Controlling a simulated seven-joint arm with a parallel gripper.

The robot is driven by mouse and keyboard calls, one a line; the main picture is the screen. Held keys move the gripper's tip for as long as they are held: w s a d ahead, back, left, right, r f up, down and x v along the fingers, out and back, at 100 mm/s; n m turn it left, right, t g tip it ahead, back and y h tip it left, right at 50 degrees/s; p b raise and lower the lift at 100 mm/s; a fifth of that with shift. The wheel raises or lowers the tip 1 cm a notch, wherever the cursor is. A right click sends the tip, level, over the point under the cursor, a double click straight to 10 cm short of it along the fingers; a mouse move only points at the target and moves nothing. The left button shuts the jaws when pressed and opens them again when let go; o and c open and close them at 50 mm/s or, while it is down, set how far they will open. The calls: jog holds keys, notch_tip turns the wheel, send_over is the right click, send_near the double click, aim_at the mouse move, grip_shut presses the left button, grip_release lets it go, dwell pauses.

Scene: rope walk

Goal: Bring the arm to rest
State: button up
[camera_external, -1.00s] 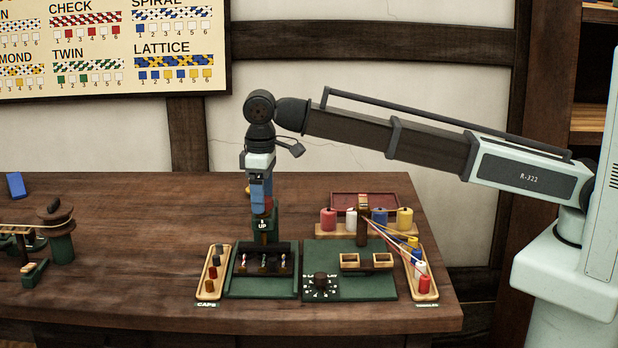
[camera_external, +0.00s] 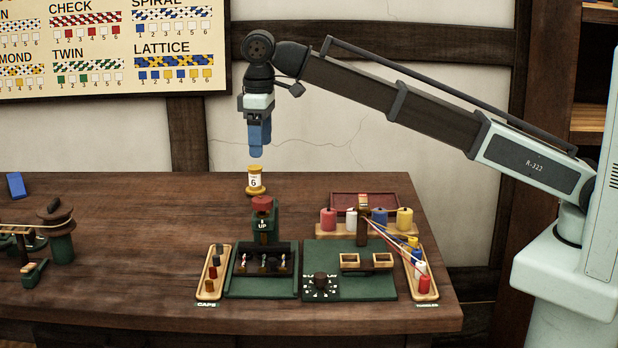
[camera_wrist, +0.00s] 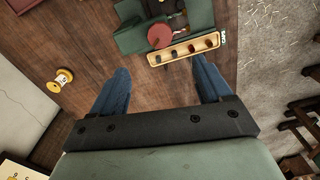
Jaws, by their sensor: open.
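My gripper (camera_external: 259,150) hangs pointing down above the table, over the green stand marked UP (camera_external: 264,225) with its red knob (camera_external: 262,203). Clear air shows between the fingertips and the knob. In the wrist view my gripper (camera_wrist: 158,90) has its two blue fingers wide apart with nothing between them. The red knob also shows in the wrist view (camera_wrist: 160,36), beyond the fingers.
A yellow spool marked 6 (camera_external: 255,180) stands behind the stand. The caps tray (camera_external: 200,288) is at front left of the green base. Several coloured bobbins stand on a rack (camera_external: 325,233) at right. The table's left middle (camera_external: 130,240) is mostly clear.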

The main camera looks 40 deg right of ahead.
jog(key=shift+r, duration=0.35)
dwell(0.3)
